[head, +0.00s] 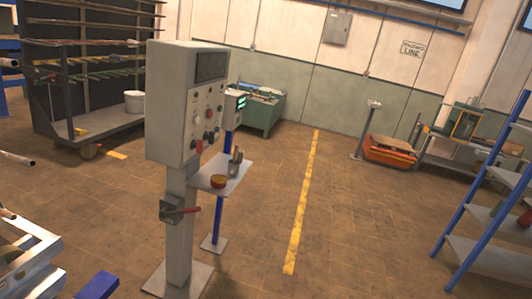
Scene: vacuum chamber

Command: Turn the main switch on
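A grey control cabinet (160,105) stands on a post left of the middle in the head view. Its front panel (206,100) faces right and carries a dark display, several small knobs and buttons, and a red part (199,147) near its lower edge. A lever with a red handle (183,210) sticks out to the right from a dark box on the post below. None of these is legibly labelled as the main switch, so I cannot tell which one it is or how it is set. My gripper is not in view.
A small shelf (222,182) with a red-brown bowl juts right from the cabinet. A blue post (217,215) stands behind it. Bare floor with a yellow line (301,215) lies right. Blue shelving (490,205) stands far right, a rod rack (85,60) back left.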

